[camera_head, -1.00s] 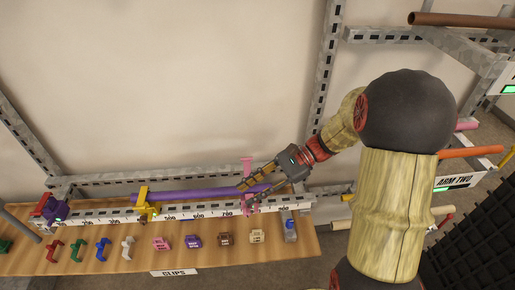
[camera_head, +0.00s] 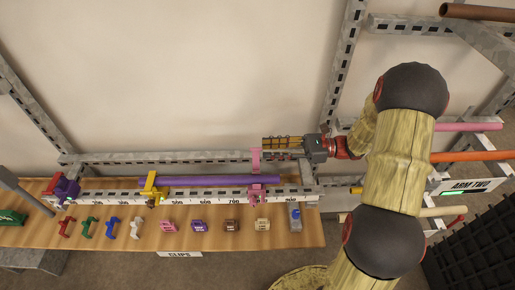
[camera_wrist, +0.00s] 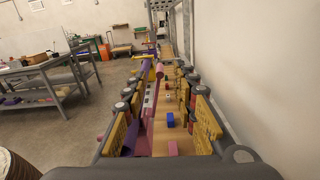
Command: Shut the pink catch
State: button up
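The pink catch (camera_head: 256,160) is near the right end of the rail (camera_head: 210,195). Its pink parts show on both sides of the purple pipe (camera_head: 205,181), with the upper part reaching toward the wall; I cannot tell whether it is latched. My gripper (camera_head: 265,143) points left and is just behind the catch's upper part, level with the rear beam; whether they touch is unclear. In the wrist view my gripper (camera_wrist: 167,90) has its yellow-padded fingers apart, with nothing clearly held between them. A pink piece (camera_wrist: 173,148) shows low between the fingers there.
A yellow catch (camera_head: 151,186) and a purple catch (camera_head: 67,188) are farther left on the rail. Several coloured clips, including a brown one (camera_head: 232,225), lie along the wooden board (camera_head: 120,238) in front. The wall (camera_head: 200,80) is close behind.

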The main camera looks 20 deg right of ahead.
aim_at(258, 149)
jog(key=shift+b+x, duration=0.3)
jog(key=shift+x, duration=1.95)
grip_shut()
